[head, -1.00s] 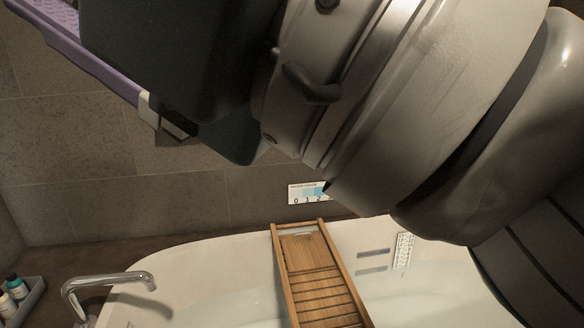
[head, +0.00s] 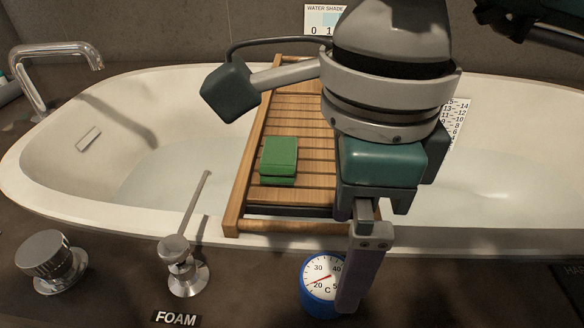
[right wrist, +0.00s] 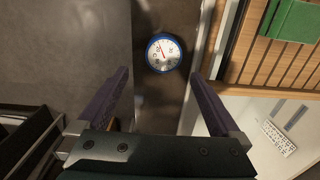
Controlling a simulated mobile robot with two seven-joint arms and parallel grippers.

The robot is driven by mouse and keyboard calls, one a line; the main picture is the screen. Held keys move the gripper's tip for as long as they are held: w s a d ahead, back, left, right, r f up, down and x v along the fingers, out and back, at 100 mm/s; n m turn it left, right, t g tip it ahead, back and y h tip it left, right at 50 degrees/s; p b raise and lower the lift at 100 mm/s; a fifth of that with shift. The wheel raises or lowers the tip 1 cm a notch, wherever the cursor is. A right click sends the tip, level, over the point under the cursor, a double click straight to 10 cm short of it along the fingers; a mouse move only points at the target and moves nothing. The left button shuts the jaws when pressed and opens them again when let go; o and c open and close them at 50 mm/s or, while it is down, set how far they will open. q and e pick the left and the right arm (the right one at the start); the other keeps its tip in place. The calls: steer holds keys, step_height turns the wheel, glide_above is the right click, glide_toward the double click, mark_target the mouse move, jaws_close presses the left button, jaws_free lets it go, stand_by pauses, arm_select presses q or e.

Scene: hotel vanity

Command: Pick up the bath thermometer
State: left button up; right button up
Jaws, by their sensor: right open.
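The bath thermometer (head: 318,283) is a round white dial with a blue rim and a red needle. It sits on the dark ledge in front of the tub and also shows in the right wrist view (right wrist: 163,54). My right gripper (head: 354,300) points down, and its purple finger covers the dial's right edge in the head view. In the right wrist view my right gripper (right wrist: 158,76) is open and empty, with the thermometer beyond the fingertips and between their lines. My left gripper is not in view.
A wooden bath tray (head: 300,190) with a green block (head: 279,158) spans the white tub (head: 60,195) behind the thermometer. A chrome lever (head: 181,262), a chrome knob (head: 47,258) and a FOAM label (head: 176,318) are left on the ledge. A faucet (head: 60,50) stands at the back left.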

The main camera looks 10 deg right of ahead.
mark_target(328, 275)
steer(key=shift+w+d+f, duration=0.1)
steer(key=shift+d+f, duration=0.05)
steer(key=shift+f, duration=0.35)
steer(key=f+b, duration=0.1)
steer(key=f, duration=0.1)
steer(key=f+b, duration=0.1)
steer(key=f, duration=0.2)
steer(key=a+f+b, duration=0.1)
steer(key=f+b, duration=0.1)
steer(key=f, duration=0.1)
steer(key=shift+w+f, duration=0.15)
steer(key=shift+w, duration=0.15)
steer(key=shift+f, duration=0.35)
steer(key=c, duration=1.4)
steer(key=shift+r, duration=0.1)
